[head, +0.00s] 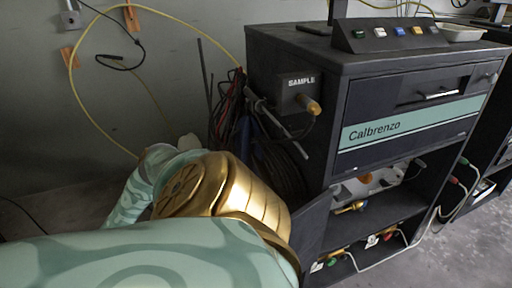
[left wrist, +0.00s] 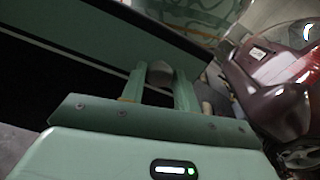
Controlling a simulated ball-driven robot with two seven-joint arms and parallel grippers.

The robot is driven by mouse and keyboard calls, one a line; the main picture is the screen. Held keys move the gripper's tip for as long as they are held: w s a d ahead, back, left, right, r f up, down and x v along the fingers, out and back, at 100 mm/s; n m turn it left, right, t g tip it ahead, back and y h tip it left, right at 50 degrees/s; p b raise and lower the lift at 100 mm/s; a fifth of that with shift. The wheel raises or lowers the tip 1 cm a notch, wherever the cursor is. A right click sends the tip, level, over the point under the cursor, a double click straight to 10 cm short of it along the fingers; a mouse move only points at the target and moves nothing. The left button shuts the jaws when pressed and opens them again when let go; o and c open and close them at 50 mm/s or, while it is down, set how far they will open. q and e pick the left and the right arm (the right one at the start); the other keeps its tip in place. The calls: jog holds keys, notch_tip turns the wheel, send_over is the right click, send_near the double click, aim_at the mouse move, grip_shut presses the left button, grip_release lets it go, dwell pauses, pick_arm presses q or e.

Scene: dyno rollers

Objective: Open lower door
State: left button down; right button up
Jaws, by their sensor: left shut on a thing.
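The dark Calbrenzo cabinet (head: 410,135) stands at the right in the head view. Its lower compartment (head: 385,215) is open to view, with a shelf and hoses inside. A dark panel (head: 311,217) stands at the left edge of this opening, apparently the lower door swung outward; my arm partly covers it. My left gripper (left wrist: 160,90) shows in the left wrist view, its two green fingers shut on a small grey rounded piece (left wrist: 160,74), apparently a handle. In the head view my own arm hides this gripper. My right gripper is not in view.
The upper drawer (head: 430,95) is closed. A SAMPLE box (head: 298,92) with a brass fitting sticks out from the cabinet's left side, near hanging cables (head: 228,115). A dark red shiny object (left wrist: 275,85) is at the right in the left wrist view. Floor shows at the right.

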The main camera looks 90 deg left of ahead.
pick_arm(q)
jog(key=shift+w+a+f, duration=0.1)
jog(key=shift+f, duration=0.05)
jog(key=c, duration=1.1)
grip_release()
jog(key=shift+o, duration=0.2)
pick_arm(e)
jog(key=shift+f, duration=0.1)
pick_arm(q)
jog(key=b+v, duration=0.3)
jog(key=v, duration=0.4)
jog(key=shift+a+b, duration=0.3)
jog(key=shift+b, duration=0.1)
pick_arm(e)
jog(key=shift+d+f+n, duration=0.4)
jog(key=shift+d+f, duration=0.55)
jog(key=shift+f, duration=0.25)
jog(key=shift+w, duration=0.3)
